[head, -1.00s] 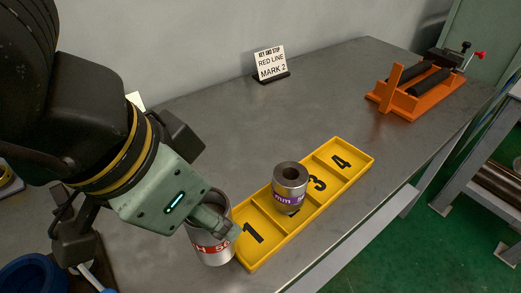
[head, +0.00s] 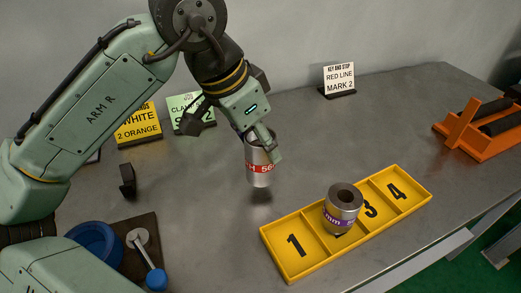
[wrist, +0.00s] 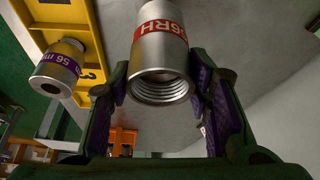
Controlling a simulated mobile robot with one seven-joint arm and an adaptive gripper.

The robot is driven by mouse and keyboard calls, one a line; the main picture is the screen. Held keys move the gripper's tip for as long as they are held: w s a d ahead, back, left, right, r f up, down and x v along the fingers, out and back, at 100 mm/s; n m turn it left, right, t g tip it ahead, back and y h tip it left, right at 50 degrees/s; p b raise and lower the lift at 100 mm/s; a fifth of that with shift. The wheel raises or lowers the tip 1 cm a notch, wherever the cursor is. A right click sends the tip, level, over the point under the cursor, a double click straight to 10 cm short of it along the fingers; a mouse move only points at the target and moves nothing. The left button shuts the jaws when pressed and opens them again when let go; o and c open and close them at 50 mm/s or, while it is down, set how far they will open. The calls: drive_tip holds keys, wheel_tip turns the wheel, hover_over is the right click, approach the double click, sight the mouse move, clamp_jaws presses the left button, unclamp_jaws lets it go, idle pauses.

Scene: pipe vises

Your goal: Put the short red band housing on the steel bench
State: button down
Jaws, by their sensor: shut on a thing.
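The red band housing (head: 260,176) is a silver cylinder with a red lettered band. My gripper (head: 263,146) is shut on its upper part and holds it upright. A dark shadow lies on the steel bench (head: 300,125) just under it, so it appears to hang a little above the surface. In the wrist view the red band housing (wrist: 160,62) sits between the purple finger pads, with its threaded opening showing. A purple band housing (head: 342,203) stands in compartment 2 of the yellow tray (head: 283,272).
A blue ring (head: 95,243) and a blue-handled tool (head: 152,268) are at the lower left. Sign cards (head: 339,78) stand along the back. An orange vise (head: 482,132) is at the right. Bare bench lies around the held housing and behind the tray.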

drive_tip(key=shift+f, duration=1.55)
drive_tip(key=shift+f, duration=0.15)
drive_tip(key=c, duration=0.8)
unclamp_jaws()
drive_tip(key=shift+c, duration=0.2)
drive_tip(key=v, duration=1.2)
drive_tip(key=shift+s, duration=0.2)
